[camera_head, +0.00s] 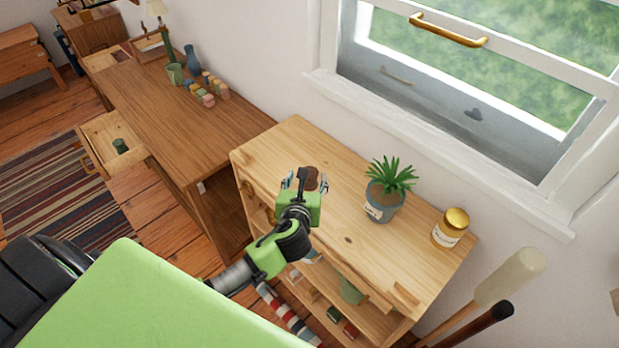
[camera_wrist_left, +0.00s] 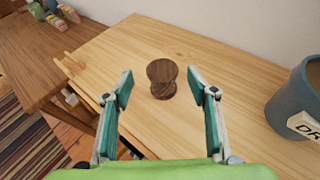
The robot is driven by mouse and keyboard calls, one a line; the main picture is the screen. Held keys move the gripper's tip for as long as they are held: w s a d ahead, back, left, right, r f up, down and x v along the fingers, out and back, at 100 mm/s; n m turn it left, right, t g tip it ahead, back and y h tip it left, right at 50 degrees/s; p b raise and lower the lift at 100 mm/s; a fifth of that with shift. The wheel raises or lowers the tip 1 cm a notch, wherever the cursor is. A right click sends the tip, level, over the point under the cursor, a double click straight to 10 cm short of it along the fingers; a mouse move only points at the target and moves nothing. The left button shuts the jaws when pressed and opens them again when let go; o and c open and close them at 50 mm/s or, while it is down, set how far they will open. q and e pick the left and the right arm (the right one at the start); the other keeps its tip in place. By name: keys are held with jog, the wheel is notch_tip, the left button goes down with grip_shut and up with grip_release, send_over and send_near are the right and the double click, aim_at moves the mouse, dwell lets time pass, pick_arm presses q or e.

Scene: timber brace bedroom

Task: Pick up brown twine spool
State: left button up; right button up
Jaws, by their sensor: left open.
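The brown twine spool (camera_wrist_left: 161,72) looks like a dark brown, waisted piece standing upright on the light wooden top. In the head view the spool (camera_head: 312,173) shows partly behind my left gripper (camera_head: 305,182). My left gripper also shows in the wrist view (camera_wrist_left: 161,88), with its two fingers wide apart and nothing held. The spool appears between and slightly beyond the fingertips, with a visible gap on each side. Whether the fingers are level with it I cannot tell. My right gripper is not in view.
The light wooden shelf unit (camera_head: 350,235) carries a potted plant (camera_head: 382,205) and a gold-lidded jar (camera_head: 451,228) to the right of the spool. A window (camera_head: 480,90) is behind. A darker desk (camera_head: 165,110) with several small items stands left. The top around the spool is clear.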

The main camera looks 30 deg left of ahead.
pick_arm(q)
jog(key=shift+p+x, duration=0.4)
jog(key=shift+x, duration=2.15)
jog(key=shift+d+f, duration=0.15)
jog(key=shift+f, duration=0.05)
jog(key=shift+s, duration=0.1)
jog(key=c, duration=1.2)
